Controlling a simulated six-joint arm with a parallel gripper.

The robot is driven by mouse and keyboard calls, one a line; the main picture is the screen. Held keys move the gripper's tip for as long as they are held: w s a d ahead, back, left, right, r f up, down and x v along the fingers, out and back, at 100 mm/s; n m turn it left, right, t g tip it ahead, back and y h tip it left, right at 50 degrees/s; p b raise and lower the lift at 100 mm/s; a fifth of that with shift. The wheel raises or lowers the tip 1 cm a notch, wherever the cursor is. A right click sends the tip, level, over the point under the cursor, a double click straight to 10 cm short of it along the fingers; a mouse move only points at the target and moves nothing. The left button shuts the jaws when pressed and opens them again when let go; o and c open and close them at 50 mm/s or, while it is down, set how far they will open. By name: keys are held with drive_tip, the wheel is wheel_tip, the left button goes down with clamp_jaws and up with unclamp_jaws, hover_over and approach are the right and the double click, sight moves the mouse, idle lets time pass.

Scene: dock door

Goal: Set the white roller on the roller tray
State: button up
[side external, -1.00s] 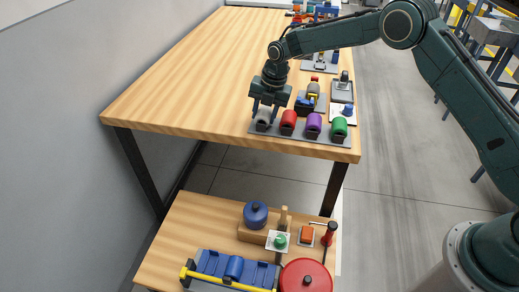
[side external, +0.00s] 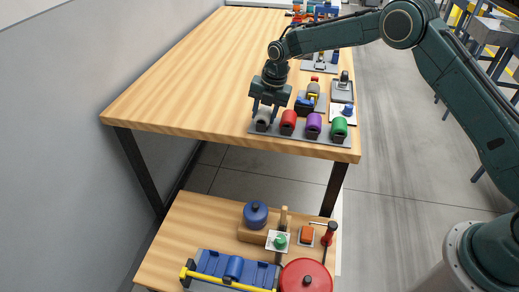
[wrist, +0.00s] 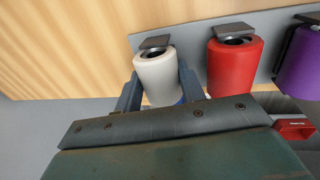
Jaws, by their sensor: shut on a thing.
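The white roller (wrist: 157,72) is between the two fingers of my gripper (wrist: 158,92) in the wrist view, with a finger against each side. In the side view the roller (side external: 263,117) looks grey and sits at the left end of a long grey rack, under my gripper (side external: 268,101). My gripper is shut on it. I cannot tell whether it still touches the rack. A blue tray with a blue roller (side external: 234,268) and a yellow bar stands on the low shelf in the side view; I cannot tell whether this is the roller tray.
The rack (side external: 300,136) also holds a red roller (side external: 288,122), a purple roller (side external: 313,125) and a green roller (side external: 338,128). Small fixtures stand behind it. A red lidded pot (side external: 305,275) and a blue pot (side external: 255,214) stand on the low shelf. The table's left side is clear.

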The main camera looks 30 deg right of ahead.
drive_tip(key=shift+f, duration=0.1)
idle(0.6)
drive_tip(key=o, duration=1.4)
drive_tip(key=shift+r, duration=4)
